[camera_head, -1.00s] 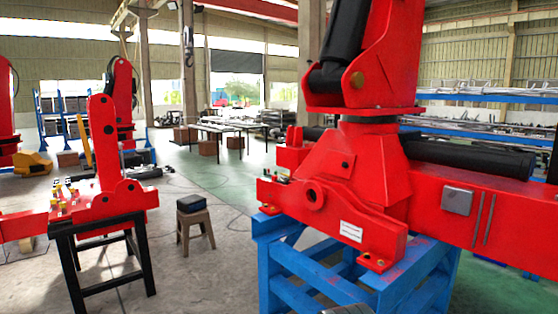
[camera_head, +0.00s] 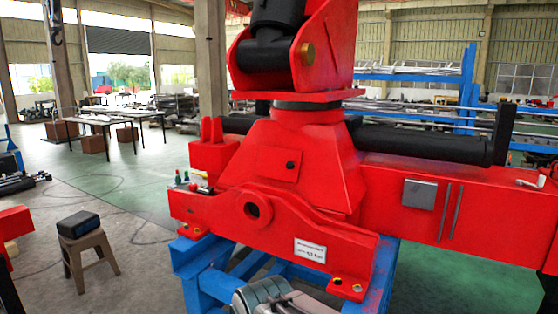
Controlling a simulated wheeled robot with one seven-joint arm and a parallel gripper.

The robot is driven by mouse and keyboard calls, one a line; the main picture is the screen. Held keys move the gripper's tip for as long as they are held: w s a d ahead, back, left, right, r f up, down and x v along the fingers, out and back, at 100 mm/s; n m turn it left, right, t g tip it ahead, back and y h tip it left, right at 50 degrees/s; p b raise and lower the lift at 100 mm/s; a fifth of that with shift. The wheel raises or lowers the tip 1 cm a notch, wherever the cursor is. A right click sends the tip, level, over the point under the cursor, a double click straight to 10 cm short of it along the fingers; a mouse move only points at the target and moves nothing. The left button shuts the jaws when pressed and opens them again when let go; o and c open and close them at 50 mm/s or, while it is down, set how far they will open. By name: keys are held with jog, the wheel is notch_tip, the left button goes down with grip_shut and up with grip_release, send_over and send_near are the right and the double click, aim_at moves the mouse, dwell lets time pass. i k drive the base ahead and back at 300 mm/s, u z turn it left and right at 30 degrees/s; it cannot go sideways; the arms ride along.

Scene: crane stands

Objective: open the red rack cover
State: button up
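The red crane frame (camera_head: 385,195) rests on a blue stand (camera_head: 205,265) in front of me and fills the middle and right. I cannot tell which part of it is the rack cover. Its front face bears a grey square plate (camera_head: 419,194) beside two dark upright strips (camera_head: 446,212). A lower red plate with a round hole and a white label (camera_head: 310,250) faces me. A grey rounded part of my arm (camera_head: 265,296) shows at the bottom edge, in front of the stand. No gripper fingers show.
A small stool (camera_head: 88,252) with a dark box (camera_head: 78,224) on top stands at the left. Long tables (camera_head: 110,117) stand farther back. Green floor (camera_head: 120,180) is open between them. Part of another red structure (camera_head: 12,225) is at the left edge.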

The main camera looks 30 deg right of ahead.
aim_at(274, 163)
jog(key=z, duration=0.8)
jog(key=i, duration=0.85)
jog(key=z, duration=0.85)
